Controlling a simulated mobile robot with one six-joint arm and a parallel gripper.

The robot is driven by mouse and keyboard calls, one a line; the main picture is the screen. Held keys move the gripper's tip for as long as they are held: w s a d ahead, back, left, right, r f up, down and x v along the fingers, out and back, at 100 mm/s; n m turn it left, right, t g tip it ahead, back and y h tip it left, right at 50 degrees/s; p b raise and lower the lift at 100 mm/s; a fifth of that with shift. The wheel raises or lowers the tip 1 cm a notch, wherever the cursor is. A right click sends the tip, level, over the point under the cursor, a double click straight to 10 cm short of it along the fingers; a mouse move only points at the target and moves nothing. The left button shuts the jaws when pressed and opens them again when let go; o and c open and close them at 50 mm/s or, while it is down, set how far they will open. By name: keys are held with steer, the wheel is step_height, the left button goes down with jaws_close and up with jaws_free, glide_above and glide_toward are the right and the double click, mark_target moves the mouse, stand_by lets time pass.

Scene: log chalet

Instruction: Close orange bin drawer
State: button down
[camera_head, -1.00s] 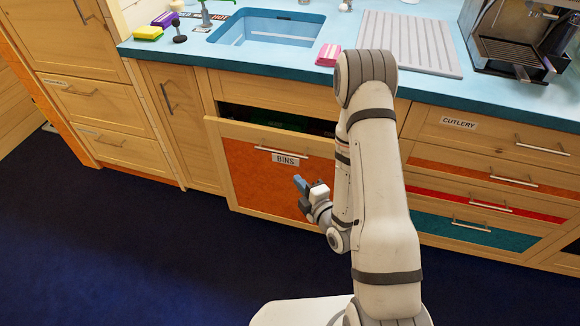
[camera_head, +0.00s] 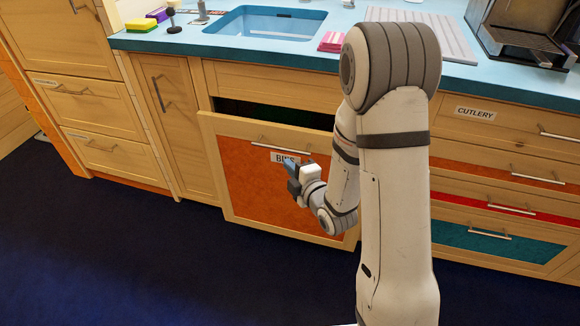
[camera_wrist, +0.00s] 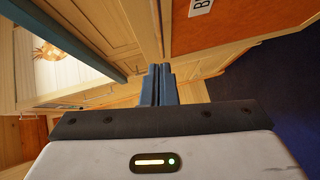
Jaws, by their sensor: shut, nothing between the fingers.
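The orange bin drawer (camera_head: 258,187) has a wooden frame, an orange front panel, a bar handle and a "BINS" label. It stands partly pulled out, with a dark gap behind its top edge. In the wrist view its orange front (camera_wrist: 235,28) is at the upper right, beside the fingers. My gripper (camera_head: 289,164) is in front of the drawer near the label and covers part of it. In the wrist view my gripper (camera_wrist: 158,70) has its blue fingers together and empty. I cannot tell whether the fingers touch the drawer.
The blue counter (camera_head: 180,41) with a sink (camera_head: 262,24) runs above the drawer. The cutlery drawer (camera_head: 500,120) and several other drawers are to the right, partly behind my arm. A narrow cupboard (camera_head: 180,120) is to the left. The dark blue floor (camera_head: 130,260) in front is clear.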

mark_target(285, 150)
steer(key=shift+w+d+f+b, duration=0.15)
steer(key=shift+w+b, duration=0.2)
steer(key=shift+w, duration=0.5)
steer(key=shift+w+d+f+b, duration=0.15)
steer(key=shift+w+b, duration=0.25)
steer(key=shift+w, duration=0.45)
steer(key=shift+w+f+b, duration=0.15)
steer(key=shift+w+b, duration=0.2)
steer(key=shift+w, duration=0.5)
